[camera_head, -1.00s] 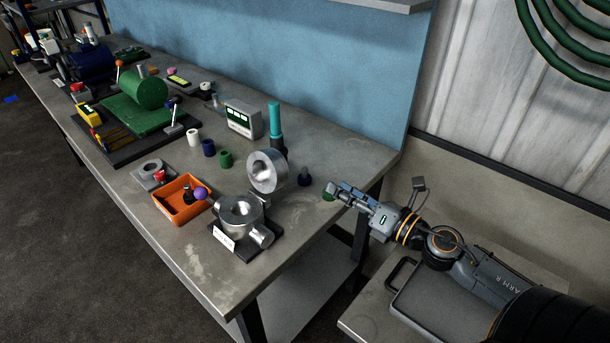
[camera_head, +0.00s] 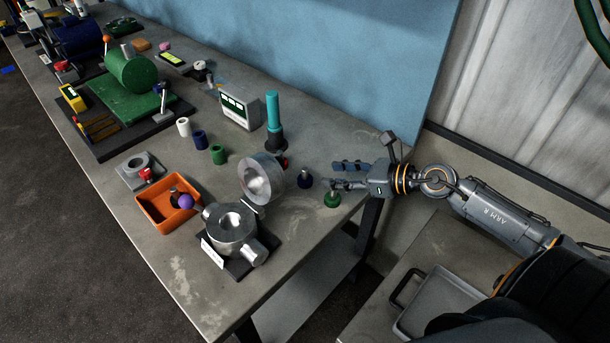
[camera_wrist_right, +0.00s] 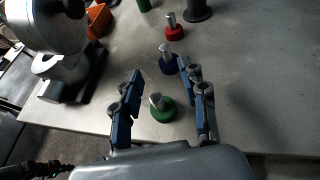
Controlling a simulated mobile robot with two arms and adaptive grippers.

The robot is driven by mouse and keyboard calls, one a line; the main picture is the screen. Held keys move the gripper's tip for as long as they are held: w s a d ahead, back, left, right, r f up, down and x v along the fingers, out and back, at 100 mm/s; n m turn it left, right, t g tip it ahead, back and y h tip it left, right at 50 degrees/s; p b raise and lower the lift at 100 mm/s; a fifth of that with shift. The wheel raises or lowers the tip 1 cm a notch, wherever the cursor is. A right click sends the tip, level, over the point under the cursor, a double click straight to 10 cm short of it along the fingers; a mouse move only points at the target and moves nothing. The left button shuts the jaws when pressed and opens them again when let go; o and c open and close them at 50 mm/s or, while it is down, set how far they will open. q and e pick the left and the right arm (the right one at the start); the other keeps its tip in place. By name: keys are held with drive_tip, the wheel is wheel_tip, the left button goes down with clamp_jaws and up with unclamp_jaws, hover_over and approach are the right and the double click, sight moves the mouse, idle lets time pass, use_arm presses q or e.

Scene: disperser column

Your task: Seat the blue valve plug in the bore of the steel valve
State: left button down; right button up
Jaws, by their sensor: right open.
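The blue valve plug (camera_head: 304,181) stands on the bench to the right of the steel valve, its metal stem up in the right wrist view (camera_wrist_right: 168,66). The steel valve (camera_head: 233,226) sits on a dark base near the bench's front edge, its round bore facing up and looking empty. A thick steel disc (camera_head: 262,179) stands tilted up behind it. My right gripper (camera_head: 337,174) is open and empty at the bench's right end. In the wrist view its fingers (camera_wrist_right: 160,80) point towards the blue plug, with a green plug (camera_wrist_right: 162,109) between and below them. My left gripper is out of view.
A red plug (camera_wrist_right: 174,32) stands beyond the blue one. An orange bin (camera_head: 165,211) holding a purple-knobbed item is left of the valve. A teal-topped cylinder (camera_head: 273,110), a meter box and several small cylinders stand behind. The bench's right edge is close to the green plug.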

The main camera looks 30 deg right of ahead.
sight(305, 169)
drive_tip(key=x, duration=0.2)
drive_tip(key=shift+w+f, duration=0.1)
drive_tip(key=shift+w, duration=0.35)
drive_tip(key=shift+p+x, duration=0.4)
drive_tip(key=shift+x, duration=0.5)
drive_tip(key=shift+w+a+f, duration=0.1)
drive_tip(key=shift+w+a, duration=0.05)
drive_tip(key=shift+a, duration=0.05)
drive_tip(key=p+x, duration=0.1)
drive_tip(key=x, duration=0.3)
drive_tip(key=shift+w+d+f+p, duration=0.15)
drive_tip(key=shift+w+p, duration=0.1)
drive_tip(key=shift+p, duration=0.15)
drive_tip(key=shift+w+a+f, duration=0.1)
drive_tip(key=shift+w+a, duration=0.1)
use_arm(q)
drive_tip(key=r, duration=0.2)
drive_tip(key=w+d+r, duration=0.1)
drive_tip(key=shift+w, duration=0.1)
use_arm(e)
drive_tip(key=shift+c, duration=0.5)
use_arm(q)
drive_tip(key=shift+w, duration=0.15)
use_arm(e)
clamp_jaws()
